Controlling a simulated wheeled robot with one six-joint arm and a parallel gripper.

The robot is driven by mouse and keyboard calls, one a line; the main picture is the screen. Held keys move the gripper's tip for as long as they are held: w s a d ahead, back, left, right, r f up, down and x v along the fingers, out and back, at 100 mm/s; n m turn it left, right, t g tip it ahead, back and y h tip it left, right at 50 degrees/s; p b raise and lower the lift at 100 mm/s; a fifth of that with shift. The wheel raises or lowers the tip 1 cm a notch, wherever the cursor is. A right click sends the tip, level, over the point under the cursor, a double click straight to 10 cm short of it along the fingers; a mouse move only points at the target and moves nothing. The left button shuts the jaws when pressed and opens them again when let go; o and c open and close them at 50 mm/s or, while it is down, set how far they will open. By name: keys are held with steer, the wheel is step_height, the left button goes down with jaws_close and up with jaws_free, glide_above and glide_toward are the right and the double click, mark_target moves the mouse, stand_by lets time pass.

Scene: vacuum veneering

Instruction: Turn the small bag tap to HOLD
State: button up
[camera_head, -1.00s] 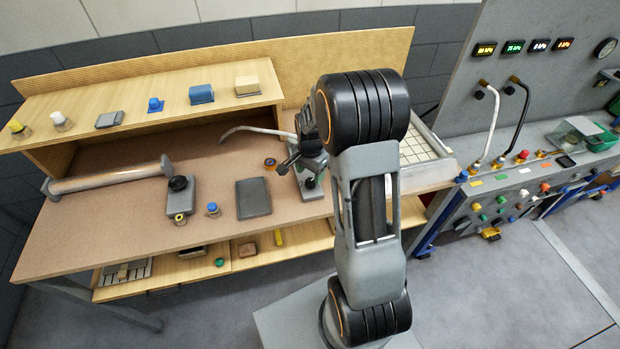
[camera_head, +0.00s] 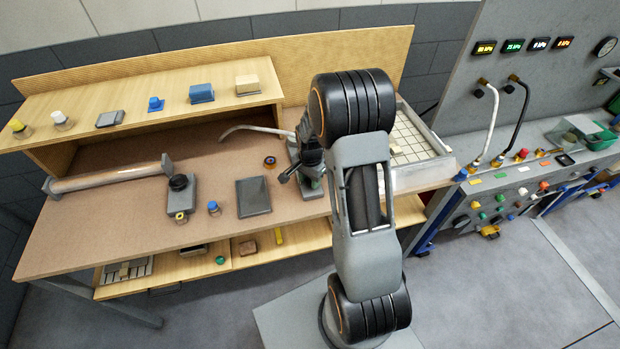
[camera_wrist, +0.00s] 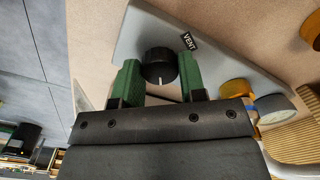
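The small bag tap shows in the wrist view as a black round knob (camera_wrist: 157,62) on a light grey plate (camera_wrist: 222,58). A black VENT label (camera_wrist: 189,41) sits to the upper right of the knob. The knob's white pointer mark faces down the picture, toward my gripper body, not at VENT. No HOLD label is visible. My gripper (camera_wrist: 157,75) has its green fingers parted, one on each side of the knob; I cannot tell whether they touch it. In the head view my arm mostly hides this spot on the bench.
The brown bench (camera_head: 110,228) carries a metal roller (camera_head: 110,178), a grey box with a black knob (camera_head: 181,192) and a dark flat block (camera_head: 253,197) left of my arm. A white grid plate (camera_head: 408,140) lies to its right. A curved pipe (camera_head: 255,129) is behind.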

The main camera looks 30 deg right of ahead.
steer(key=c, duration=0.4)
steer(key=shift+f+n+b, duration=0.1)
steer(key=shift+n+b, duration=0.6)
steer(key=shift+n, duration=0.4)
steer(key=n+b, duration=0.1)
steer(key=n, duration=0.2)
steer(key=shift+n+b, duration=0.3)
steer(key=n+b, duration=0.2)
steer(key=n, duration=0.3)
steer(key=shift+n, duration=0.4)
steer(key=o, duration=0.9)
